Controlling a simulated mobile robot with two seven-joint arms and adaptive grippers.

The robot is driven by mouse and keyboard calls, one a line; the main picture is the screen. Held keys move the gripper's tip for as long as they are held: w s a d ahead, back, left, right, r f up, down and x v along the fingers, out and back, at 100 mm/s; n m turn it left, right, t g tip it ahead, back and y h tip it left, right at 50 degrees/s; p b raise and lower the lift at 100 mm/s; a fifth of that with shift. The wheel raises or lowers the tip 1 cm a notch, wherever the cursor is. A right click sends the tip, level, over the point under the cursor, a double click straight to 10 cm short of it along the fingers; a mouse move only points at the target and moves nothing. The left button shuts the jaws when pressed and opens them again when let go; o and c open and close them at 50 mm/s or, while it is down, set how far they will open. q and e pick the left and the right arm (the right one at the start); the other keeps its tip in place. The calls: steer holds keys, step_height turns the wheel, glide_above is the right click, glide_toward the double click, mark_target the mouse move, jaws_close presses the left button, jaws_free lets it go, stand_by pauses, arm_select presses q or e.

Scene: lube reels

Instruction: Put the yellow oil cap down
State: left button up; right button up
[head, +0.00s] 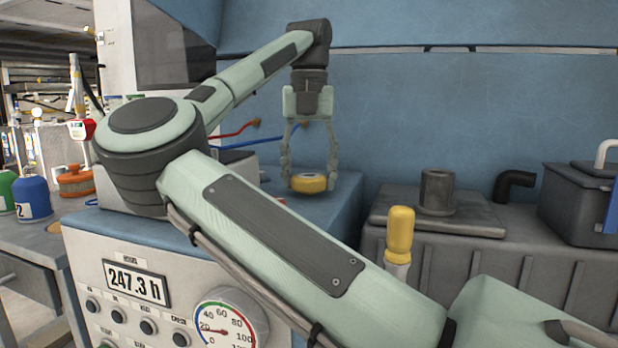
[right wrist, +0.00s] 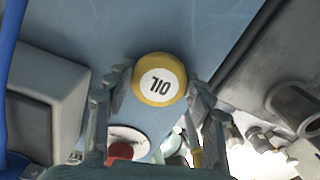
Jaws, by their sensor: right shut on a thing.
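The yellow oil cap (head: 308,184) is round and sits low between the fingertips of my right gripper (head: 310,165), over the blue top (head: 340,193) of the grey cabinet. I cannot tell whether the cap touches that top. In the right wrist view the cap (right wrist: 160,80) shows its white face with dark OIL lettering upside down. The fingertips of the right gripper (right wrist: 160,88) are on either side of it, shut on it. My left gripper is not in view.
A yellow-handled tool (head: 400,235) stands to the right, in front of a grey tank with a short pipe neck (head: 437,190). Red and blue hoses (head: 262,140) run behind the gripper. A blue wall (head: 450,110) closes the back. A blue bottle (head: 33,198) stands far left.

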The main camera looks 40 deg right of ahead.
mark_target(309, 175)
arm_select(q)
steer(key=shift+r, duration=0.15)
arm_select(e)
steer(key=shift+f, duration=0.15)
steer(key=o, duration=1.1)
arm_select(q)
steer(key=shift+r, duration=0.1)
arm_select(e)
step_height(309, 175, up, 7)
steer(key=shift+r+p, duration=0.1)
steer(key=shift+p, duration=1.05)
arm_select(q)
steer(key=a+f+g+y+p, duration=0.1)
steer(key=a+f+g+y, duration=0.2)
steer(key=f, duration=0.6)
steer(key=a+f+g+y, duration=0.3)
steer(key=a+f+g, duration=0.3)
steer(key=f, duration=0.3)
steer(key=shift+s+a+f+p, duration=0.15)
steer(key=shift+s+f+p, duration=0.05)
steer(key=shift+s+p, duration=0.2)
arm_select(e)
step_height(309, 175, up, 5)
steer(key=shift+r, duration=0.1)
